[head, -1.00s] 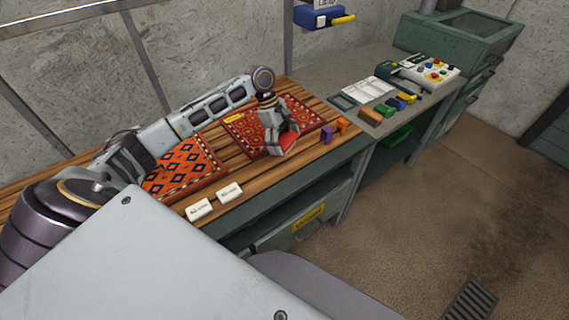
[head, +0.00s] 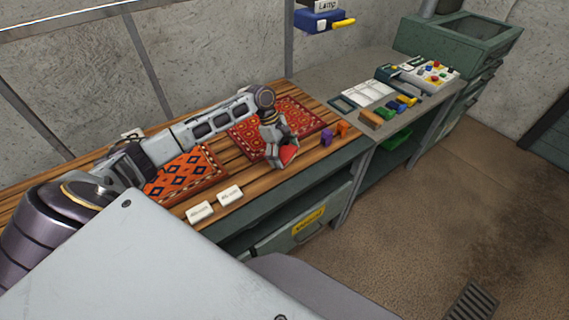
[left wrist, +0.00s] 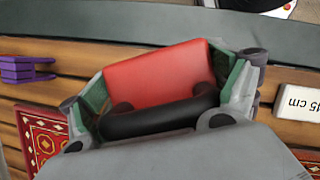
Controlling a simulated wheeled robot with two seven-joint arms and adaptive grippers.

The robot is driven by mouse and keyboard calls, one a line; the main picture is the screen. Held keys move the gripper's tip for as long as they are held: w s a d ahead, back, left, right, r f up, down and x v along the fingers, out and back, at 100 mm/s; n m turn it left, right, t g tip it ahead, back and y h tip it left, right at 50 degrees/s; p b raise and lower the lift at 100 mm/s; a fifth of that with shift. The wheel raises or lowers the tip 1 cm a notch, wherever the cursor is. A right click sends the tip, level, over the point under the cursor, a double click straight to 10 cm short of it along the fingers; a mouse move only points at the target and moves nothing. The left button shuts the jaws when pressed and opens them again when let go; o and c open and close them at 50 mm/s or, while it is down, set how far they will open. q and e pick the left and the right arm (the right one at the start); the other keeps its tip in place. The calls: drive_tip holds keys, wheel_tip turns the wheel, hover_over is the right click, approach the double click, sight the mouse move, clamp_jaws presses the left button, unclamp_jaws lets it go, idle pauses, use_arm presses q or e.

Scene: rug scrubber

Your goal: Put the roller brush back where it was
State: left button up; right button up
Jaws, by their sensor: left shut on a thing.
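My left gripper (head: 286,158) is shut on a red, block-shaped tool (head: 289,154), which looks like the roller brush. In the left wrist view the tool's red body (left wrist: 160,72) and a black cylindrical bar (left wrist: 160,122) sit between the two fingers (left wrist: 165,95). The gripper is by the front edge of the wooden slat bench, near the front corner of the red patterned rug (head: 305,118). I cannot tell whether the tool touches the bench. My right gripper is not in view.
An orange patterned rug (head: 185,172) lies to the left, with white cards (head: 230,195) in front. Purple (head: 326,138) and orange (head: 342,129) stands are right of my gripper. Several coloured tools (head: 396,108) and a button panel (head: 433,75) occupy the grey counter. Bench space between the cards and gripper is clear.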

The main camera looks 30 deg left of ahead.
sight(286, 172)
use_arm(q)
drive_tip(key=shift+f, duration=2.45)
drive_tip(key=shift+s+f+p, duration=0.2)
drive_tip(key=shift+f+p, duration=0.25)
drive_tip(key=shift+p, duration=0.05)
drive_tip(key=shift+s+d+f, duration=0.1)
drive_tip(key=shift+s+f, duration=0.05)
drive_tip(key=shift+f, duration=0.15)
drive_tip(key=o, duration=0.7)
drive_tip(key=shift+f, duration=0.1)
drive_tip(key=shift+o, duration=0.2)
drive_tip(key=shift+f, duration=0.1)
drive_tip(key=shift+r, duration=0.2)
